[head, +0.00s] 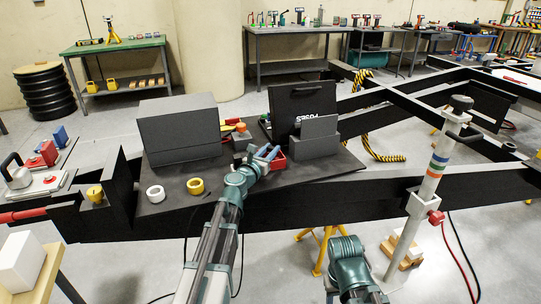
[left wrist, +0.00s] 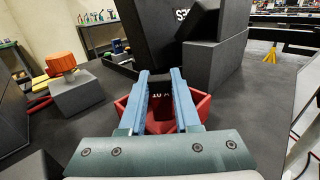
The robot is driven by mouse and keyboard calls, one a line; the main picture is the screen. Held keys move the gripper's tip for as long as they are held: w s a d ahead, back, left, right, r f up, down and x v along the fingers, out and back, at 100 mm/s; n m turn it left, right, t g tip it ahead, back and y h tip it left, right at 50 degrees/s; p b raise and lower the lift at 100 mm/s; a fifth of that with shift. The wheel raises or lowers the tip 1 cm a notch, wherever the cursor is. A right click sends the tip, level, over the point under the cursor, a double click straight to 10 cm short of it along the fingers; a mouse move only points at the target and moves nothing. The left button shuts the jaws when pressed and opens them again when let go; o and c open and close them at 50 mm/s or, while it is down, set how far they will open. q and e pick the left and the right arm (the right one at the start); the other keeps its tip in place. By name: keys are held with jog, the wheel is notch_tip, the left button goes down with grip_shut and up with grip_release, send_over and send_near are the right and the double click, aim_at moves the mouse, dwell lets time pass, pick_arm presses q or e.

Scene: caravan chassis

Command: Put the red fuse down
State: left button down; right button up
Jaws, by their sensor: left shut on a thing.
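My left gripper (head: 268,152) is over the dark board in the head view, shut on the red fuse. In the left wrist view the two blue fingers (left wrist: 163,88) stand a small gap apart, with the red fuse (left wrist: 160,120) between them, marked with what looks like "10". Red parts also show outside both fingers; I cannot tell whether they all belong to the fuse or to a red holder around it. In the head view red shows (head: 278,163) beside the fingers. Whether its underside touches the board is hidden. My right gripper is not seen.
An orange knob (left wrist: 60,63) sits on a grey block left of the fingers.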

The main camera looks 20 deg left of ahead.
pick_arm(q)
jog(key=shift+r, duration=0.1)
jog(key=c, duration=0.6)
grip_release()
jog(key=shift+r, duration=0.1)
jog(key=s, duration=0.4)
jog(key=s+a, duration=0.1)
jog(key=s, duration=0.3)
jog(key=s+a, duration=0.1)
jog(key=s, duration=0.3)
jog(key=shift+a, duration=0.15)
jog(key=shift+w, duration=0.1)
